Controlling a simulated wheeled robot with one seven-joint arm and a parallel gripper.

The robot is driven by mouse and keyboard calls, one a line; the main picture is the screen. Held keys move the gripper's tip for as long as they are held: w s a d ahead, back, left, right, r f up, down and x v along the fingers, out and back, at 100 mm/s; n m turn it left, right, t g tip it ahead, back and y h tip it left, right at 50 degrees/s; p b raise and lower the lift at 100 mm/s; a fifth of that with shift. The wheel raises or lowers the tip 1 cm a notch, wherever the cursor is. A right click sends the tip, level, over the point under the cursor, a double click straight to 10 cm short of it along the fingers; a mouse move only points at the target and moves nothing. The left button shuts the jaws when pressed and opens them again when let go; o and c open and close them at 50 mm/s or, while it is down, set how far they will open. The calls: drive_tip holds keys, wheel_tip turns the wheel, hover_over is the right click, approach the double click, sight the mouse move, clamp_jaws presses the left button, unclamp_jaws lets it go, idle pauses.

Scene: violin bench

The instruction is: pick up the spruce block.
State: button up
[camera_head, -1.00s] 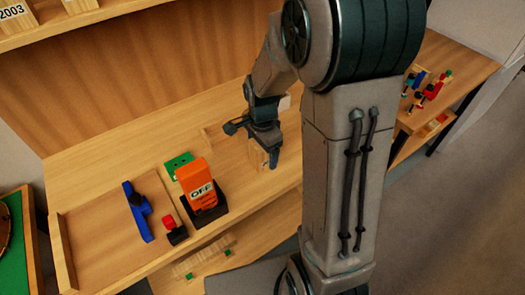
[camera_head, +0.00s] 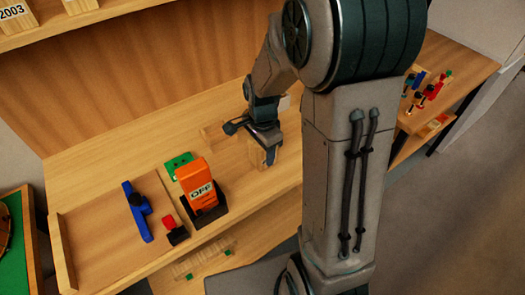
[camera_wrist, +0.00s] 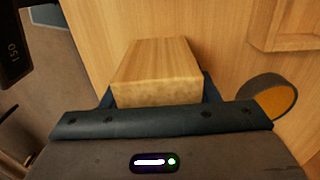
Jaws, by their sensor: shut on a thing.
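The spruce block (camera_wrist: 157,72) is a pale wooden block with visible grain, large in the middle of the wrist view. My gripper (camera_wrist: 155,100) is shut on it, with a dark finger at each side of the block. In the head view my gripper (camera_head: 268,150) is low over the right part of the bench, and the block (camera_head: 257,155) shows partly between and behind the fingers. I cannot tell whether the block touches the bench top.
An orange box marked OFF (camera_head: 197,182) stands in a black holder left of my gripper. A green plate (camera_head: 179,163), a blue clamp (camera_head: 137,211) and a red-and-black piece (camera_head: 174,229) lie nearby. A wooden tray wall (camera_head: 64,248) is at far left.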

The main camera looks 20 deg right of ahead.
drive_tip(key=r, duration=0.2)
drive_tip(key=d+r, duration=0.1)
drive_tip(key=r, duration=0.1)
drive_tip(key=shift+s, duration=0.2)
drive_tip(key=s+d+r+b, duration=0.1)
drive_tip(key=s+d+r, duration=0.3)
drive_tip(key=d, duration=0.6)
drive_tip(key=shift+r, duration=1.05)
